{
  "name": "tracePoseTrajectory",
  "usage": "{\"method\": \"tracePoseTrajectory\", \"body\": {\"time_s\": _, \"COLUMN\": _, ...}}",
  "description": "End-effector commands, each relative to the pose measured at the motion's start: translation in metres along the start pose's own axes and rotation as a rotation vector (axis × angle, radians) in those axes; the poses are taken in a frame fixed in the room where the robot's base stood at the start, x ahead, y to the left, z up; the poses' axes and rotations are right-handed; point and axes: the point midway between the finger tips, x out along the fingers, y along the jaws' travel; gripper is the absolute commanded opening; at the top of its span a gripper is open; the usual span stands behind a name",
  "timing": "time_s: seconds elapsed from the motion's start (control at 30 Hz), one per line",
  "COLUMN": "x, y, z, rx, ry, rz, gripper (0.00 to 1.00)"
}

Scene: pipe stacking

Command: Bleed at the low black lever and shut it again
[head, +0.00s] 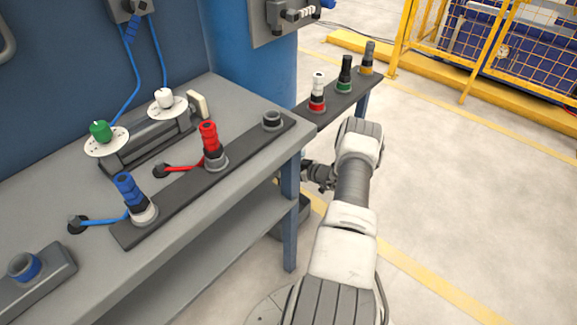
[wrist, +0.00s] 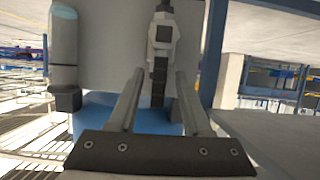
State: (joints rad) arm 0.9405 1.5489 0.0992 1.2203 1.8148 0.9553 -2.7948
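In the wrist view, a black lever (wrist: 158,85) hangs from a grey valve fitting (wrist: 162,34) in front of a pale grey panel. It appears between the two fingers of my gripper (wrist: 161,73). The fingers are apart, with a clear gap on each side of the lever. I cannot tell how deep the lever sits relative to the fingertips. In the head view my gripper (head: 318,176) is low beside the workbench's right end, partly hidden by my arm and the bench. The lever cannot be made out in the head view.
The workbench (head: 235,105) carries a red connector (head: 210,143), a blue connector (head: 131,194), and green (head: 101,131) and white (head: 164,97) knobs. A narrow shelf (head: 335,100) holds several coloured fittings. Bench legs stand close to my gripper. The floor (head: 470,200) at right is clear.

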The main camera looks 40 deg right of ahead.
Motion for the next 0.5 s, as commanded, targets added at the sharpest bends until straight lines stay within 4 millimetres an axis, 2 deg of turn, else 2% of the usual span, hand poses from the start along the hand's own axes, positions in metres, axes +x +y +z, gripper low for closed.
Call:
{"method": "tracePoseTrajectory", "body": {"time_s": 0.3, "x": -0.003, "y": 0.001, "z": -0.002, "rx": 0.000, "ry": 0.002, "rz": 0.002, "gripper": 0.49}}
{"method": "tracePoseTrajectory", "body": {"time_s": 0.37, "x": -0.008, "y": 0.002, "z": -0.003, "rx": 0.001, "ry": 0.001, "rz": 0.003, "gripper": 0.49}}
{"method": "tracePoseTrajectory", "body": {"time_s": 0.5, "x": -0.032, "y": 0.002, "z": -0.005, "rx": 0.004, "ry": 0.002, "rz": 0.004, "gripper": 0.49}}
